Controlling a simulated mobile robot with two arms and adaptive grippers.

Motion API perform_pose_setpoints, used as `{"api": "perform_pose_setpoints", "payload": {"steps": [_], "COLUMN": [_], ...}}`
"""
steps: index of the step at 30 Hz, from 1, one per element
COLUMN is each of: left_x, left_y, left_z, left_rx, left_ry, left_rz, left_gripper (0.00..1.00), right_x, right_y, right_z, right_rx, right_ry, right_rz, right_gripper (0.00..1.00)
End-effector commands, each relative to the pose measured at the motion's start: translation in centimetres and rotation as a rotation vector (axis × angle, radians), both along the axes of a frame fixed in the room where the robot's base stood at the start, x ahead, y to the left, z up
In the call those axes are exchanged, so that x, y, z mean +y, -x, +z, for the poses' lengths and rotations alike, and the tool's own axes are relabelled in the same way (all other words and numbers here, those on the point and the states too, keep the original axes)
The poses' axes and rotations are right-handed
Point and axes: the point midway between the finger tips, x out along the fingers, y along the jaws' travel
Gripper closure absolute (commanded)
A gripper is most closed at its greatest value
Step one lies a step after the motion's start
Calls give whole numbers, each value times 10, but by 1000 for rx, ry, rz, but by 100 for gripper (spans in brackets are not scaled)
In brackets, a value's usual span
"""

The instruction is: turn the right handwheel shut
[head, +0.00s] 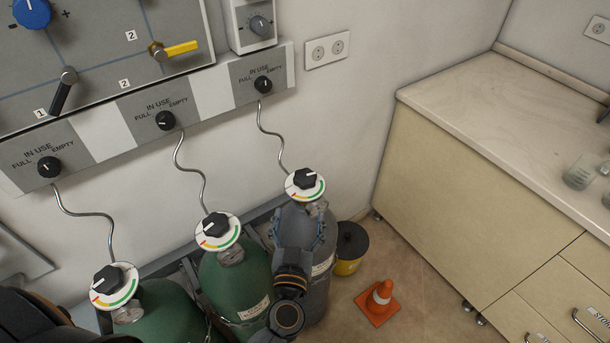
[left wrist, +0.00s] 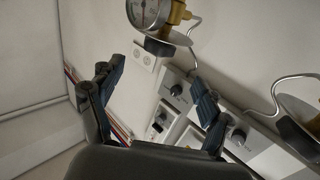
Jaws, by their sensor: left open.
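The right handwheel (head: 304,179) is a black lobed knob on a white disc with a coloured scale, on top of the grey cylinder (head: 322,284). My left gripper (head: 301,232) is open in front of this cylinder's upper part, just below the disc in the picture, with nothing between its fingers. In the left wrist view its fingers (left wrist: 156,104) are spread. The handwheel's black knob (left wrist: 159,49) shows there upside down under its disc, beyond the fingertips, beside a round gauge (left wrist: 148,13) and brass fitting (left wrist: 177,14). My right gripper is not in view.
Two green cylinders with similar handwheels, the middle one (head: 216,226) and the left one (head: 108,281), stand to the left. A cabinet (head: 470,190) stands farther right.

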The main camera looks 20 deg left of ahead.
Motion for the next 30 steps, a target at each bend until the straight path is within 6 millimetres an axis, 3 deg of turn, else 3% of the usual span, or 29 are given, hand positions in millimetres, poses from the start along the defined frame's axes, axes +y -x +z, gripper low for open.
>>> {"api": "perform_pose_setpoints", "payload": {"steps": [9,15,21,30], "left_x": [13,20,23,24], "left_y": [-68,-101,-117,-120], "left_z": [2,1,0,0], "left_rx": [-3,-2,-1,0], "left_ry": [-4,-4,-2,-2], "left_rz": [-2,-3,-3,-2], "left_gripper": [22,22,22,22], "right_x": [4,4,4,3], "right_y": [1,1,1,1], "right_z": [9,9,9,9], "right_rx": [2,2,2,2], "right_ry": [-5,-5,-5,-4], "right_rz": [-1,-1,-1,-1], "right_gripper": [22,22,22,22]}}
